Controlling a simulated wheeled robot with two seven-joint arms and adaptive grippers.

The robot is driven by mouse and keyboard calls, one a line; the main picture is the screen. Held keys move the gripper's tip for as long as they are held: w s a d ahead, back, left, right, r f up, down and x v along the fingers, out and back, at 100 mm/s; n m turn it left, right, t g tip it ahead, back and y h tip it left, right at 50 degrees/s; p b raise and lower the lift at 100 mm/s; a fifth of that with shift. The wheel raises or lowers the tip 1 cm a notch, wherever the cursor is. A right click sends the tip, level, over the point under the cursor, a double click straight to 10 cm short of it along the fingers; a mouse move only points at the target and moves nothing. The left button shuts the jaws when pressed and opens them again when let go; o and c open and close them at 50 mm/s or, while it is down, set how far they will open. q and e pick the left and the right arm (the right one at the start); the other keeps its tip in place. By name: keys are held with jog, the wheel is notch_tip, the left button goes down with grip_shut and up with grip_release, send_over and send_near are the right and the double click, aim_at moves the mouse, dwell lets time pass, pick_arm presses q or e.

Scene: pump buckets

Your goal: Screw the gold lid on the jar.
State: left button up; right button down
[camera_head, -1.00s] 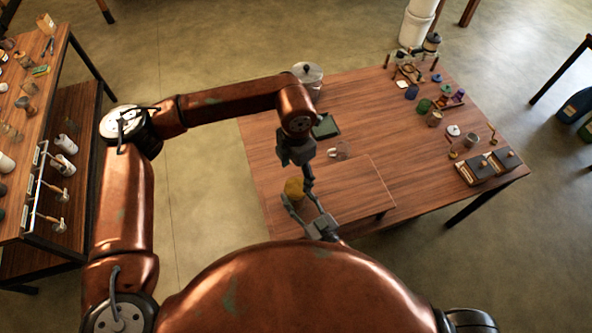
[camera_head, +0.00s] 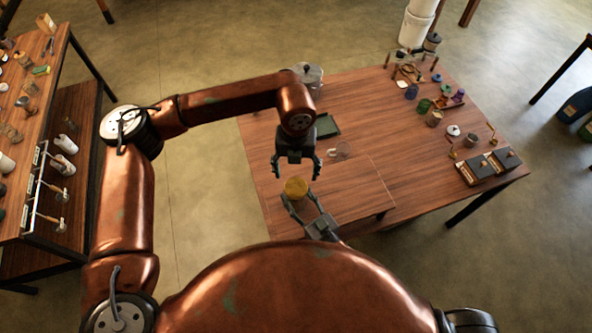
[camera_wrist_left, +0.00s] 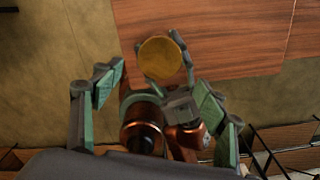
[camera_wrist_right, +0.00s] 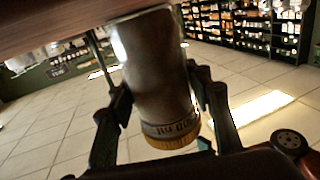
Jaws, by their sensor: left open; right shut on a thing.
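The jar (camera_wrist_right: 155,75) is a clear, greyish glass with raised lettering, held between the fingers of my right gripper (camera_wrist_right: 160,95) in the right wrist view. The gold lid (camera_wrist_right: 172,139) sits at the jar's mouth; how tightly it is seated I cannot tell. In the head view the round gold lid (camera_head: 296,187) shows from above, between the fingertips of my right gripper (camera_head: 298,196). My left gripper (camera_head: 296,173) is open and empty just beyond and above the lid. In the left wrist view the lid (camera_wrist_left: 162,58) lies ahead of the spread left fingers (camera_wrist_left: 155,85).
The wooden table (camera_head: 360,110) carries a raised board (camera_head: 350,195) beside the grippers. Several small parts crowd the right side. The table's middle is mostly clear.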

aim_at(296, 187)
pick_arm(q)
jog(key=shift+f, duration=4)
jog(key=shift+c, duration=0.5)
jog(key=c, duration=1.1)
jog(key=m, duration=1.5)
jog(key=shift+m, duration=0.4)
jog(key=m, duration=0.5)
jog(key=shift+m, duration=0.3)
jog(key=o, duration=1.3)
